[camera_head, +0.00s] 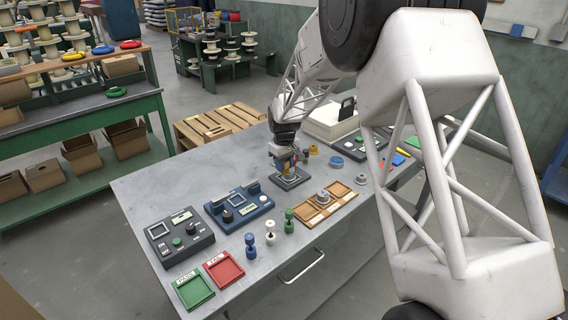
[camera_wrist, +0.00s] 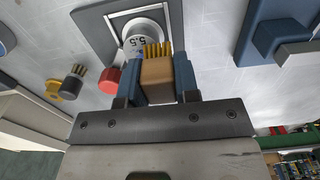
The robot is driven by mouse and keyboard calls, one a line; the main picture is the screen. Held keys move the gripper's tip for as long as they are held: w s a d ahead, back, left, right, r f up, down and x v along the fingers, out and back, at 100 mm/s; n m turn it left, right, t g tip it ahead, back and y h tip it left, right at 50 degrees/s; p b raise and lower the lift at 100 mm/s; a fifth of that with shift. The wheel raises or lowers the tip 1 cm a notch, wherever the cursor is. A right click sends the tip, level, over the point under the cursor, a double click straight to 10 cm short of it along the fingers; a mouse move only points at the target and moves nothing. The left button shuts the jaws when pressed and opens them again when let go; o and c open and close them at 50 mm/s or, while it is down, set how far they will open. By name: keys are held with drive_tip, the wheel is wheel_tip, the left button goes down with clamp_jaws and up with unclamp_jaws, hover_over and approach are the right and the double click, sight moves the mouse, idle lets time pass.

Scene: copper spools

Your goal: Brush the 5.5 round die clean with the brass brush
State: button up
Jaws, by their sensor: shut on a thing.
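In the wrist view my gripper (camera_wrist: 158,78) is shut on the brass brush (camera_wrist: 157,76), a tan block with golden bristles. The bristles point at the round die (camera_wrist: 135,42), a pale cylinder marked 5.5. They overlap its lower edge in the picture; whether they touch it I cannot tell. The die stands on a dark square stand (camera_wrist: 97,22) with a white outline. In the head view my gripper (camera_head: 287,158) is low over this stand (camera_head: 291,182) on the grey table. The die is mostly hidden there.
A wooden compartment tray (camera_head: 340,203) holds a grey round piece (camera_head: 322,196). Blue (camera_head: 250,245), white and green (camera_head: 289,221) spools stand nearby. A blue fixture (camera_head: 240,206) lies left. A red-topped piece (camera_wrist: 108,78) and a dark bristled piece (camera_wrist: 73,83) are close in the wrist view.

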drive_tip(key=shift+f, duration=0.25)
drive_tip(key=shift+w+d, duration=0.1)
drive_tip(key=shift+w+d+r, duration=0.1)
drive_tip(key=shift+w+d, duration=1.25)
drive_tip(key=shift+s+a+f, duration=0.1)
drive_tip(key=shift+s+f, duration=0.05)
drive_tip(key=shift+f, duration=0.05)
drive_tip(key=shift+s+a+r, duration=0.1)
drive_tip(key=shift+s+a, duration=1.2)
drive_tip(key=shift+a, duration=0.05)
drive_tip(key=shift+r, duration=0.15)
drive_tip(key=shift+r, duration=2.9)
